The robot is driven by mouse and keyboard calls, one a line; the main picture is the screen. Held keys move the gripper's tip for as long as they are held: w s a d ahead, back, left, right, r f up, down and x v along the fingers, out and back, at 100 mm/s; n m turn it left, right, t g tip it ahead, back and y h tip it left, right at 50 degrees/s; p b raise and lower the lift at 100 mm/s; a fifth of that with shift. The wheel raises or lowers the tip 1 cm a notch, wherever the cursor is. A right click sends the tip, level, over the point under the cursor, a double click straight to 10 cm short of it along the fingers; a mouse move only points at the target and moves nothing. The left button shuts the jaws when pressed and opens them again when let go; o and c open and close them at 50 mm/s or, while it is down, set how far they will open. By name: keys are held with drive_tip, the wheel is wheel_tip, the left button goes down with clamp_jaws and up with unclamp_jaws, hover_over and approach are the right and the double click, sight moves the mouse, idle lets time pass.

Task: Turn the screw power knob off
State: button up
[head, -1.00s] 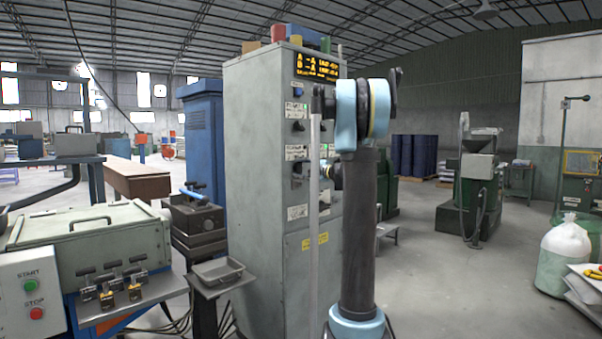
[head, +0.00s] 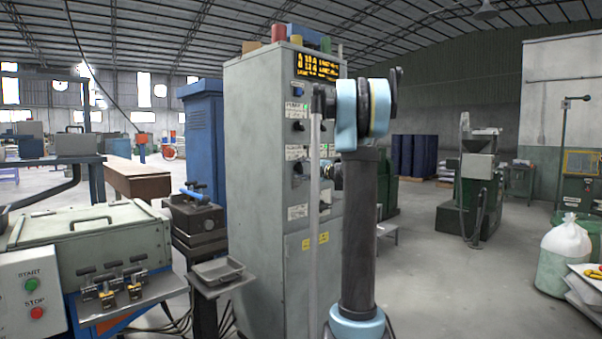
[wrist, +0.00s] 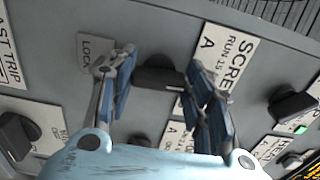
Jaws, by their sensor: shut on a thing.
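In the wrist view a dark knob (wrist: 160,78) sits on the grey panel beside a white label (wrist: 223,62) reading "SCRE… RUN 15 A". My gripper (wrist: 161,72) has its two blue-padded fingers on either side of this knob, shut on it. The knob's grip bar lies roughly across the picture between the fingers. Its lower part and the panel behind are partly hidden by the fingers. In the head view the tall grey control cabinet (head: 255,180) stands in the middle. My arm covers its right side, hiding most of the gripper and the held knob.
Other dark knobs (wrist: 292,105) and (wrist: 16,135) sit on either side on the panel. A lit amber display (head: 316,66) is near the cabinet top. A small tray (head: 218,270) juts out at its left. Open floor lies to the right.

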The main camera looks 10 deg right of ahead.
drive_tip(key=o, duration=1)
drive_tip(key=shift+f, duration=0.25)
drive_tip(key=shift+c, duration=0.2)
drive_tip(key=shift+o, duration=0.4)
drive_tip(key=shift+r, duration=0.1)
drive_tip(key=shift+d, duration=0.1)
drive_tip(key=v, duration=1.1)
drive_tip(key=shift+s+d, duration=0.2)
drive_tip(key=shift+s, duration=0.15)
drive_tip(key=shift+a, duration=0.1)
